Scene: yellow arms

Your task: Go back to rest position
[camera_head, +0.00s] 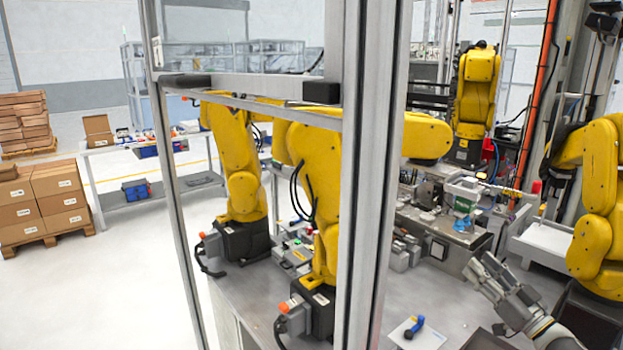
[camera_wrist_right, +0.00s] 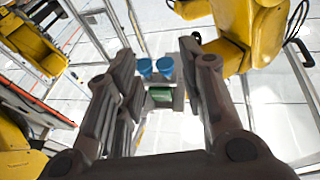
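My right gripper (camera_head: 484,272) shows at the lower right of the head view, its grey fingers pointing up and left beside the metal worktable (camera_head: 446,308). In the right wrist view the fingers of this gripper (camera_wrist_right: 155,55) stand apart, with nothing clearly held. Two blue round pieces (camera_wrist_right: 155,68) and a green piece (camera_wrist_right: 160,96) show in the gap, seemingly beyond the fingers; how far off they are is unclear. My left gripper is in neither view.
Yellow industrial arms (camera_head: 318,170) stand on the worktable, with another (camera_head: 598,200) close right of my gripper. A metal frame post (camera_head: 366,200) crosses the head view. A blue-handled object (camera_head: 414,327) lies on a white plate. Boxes (camera_head: 45,205) on pallets and open floor are left.

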